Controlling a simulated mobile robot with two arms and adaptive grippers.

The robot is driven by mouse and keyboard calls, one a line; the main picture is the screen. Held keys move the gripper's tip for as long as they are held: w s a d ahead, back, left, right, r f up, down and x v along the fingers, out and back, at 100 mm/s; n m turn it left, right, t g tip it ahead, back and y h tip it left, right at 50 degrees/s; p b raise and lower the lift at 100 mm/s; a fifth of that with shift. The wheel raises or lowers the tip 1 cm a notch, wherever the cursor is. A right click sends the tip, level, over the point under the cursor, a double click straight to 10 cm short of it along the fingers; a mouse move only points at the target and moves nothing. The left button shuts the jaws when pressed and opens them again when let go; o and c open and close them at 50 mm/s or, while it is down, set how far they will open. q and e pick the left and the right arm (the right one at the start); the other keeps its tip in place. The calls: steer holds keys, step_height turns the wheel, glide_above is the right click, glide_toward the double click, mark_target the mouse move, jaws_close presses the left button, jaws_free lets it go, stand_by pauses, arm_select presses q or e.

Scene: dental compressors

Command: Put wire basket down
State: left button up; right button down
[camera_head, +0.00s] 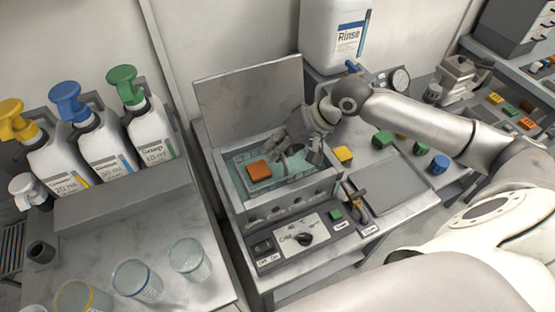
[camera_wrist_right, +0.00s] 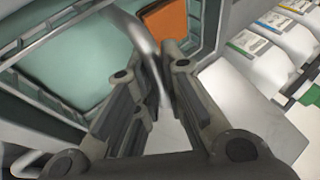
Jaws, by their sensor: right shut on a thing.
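The wire basket (camera_wrist_right: 143,40) has thin grey metal bars. In the right wrist view its bent bar passes between the fingers of my right gripper (camera_wrist_right: 155,80), which is shut on it. More of its wire rails show at the upper left of that view. In the head view my right gripper (camera_head: 284,146) reaches down over the open tank (camera_head: 262,214), and the basket is inside the tank walls. An orange block (camera_head: 259,171) lies in the basket area above teal liquid. Whether the basket touches the tank floor cannot be told. My left gripper is not in view.
The raised lid (camera_head: 248,100) stands behind the tank. A control panel (camera_head: 298,240) is in front. Pump bottles (camera_head: 145,120) and cups (camera_head: 137,280) stand at the left. A Rinse canister (camera_head: 333,35) is behind, and coloured blocks (camera_head: 383,138) lie to the right.

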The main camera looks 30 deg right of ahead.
mark_target(278, 170)
steer(key=shift+f, duration=0.95)
step_height(278, 170, down, 3)
steer(key=shift+p, duration=0.3)
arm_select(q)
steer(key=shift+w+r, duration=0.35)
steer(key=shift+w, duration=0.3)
arm_select(e)
steer(key=c, duration=1.5)
jaws_free()
arm_select(q)
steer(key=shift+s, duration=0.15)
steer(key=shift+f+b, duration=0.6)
steer(key=shift+b, duration=0.05)
arm_select(e)
steer(key=shift+v, duration=6)
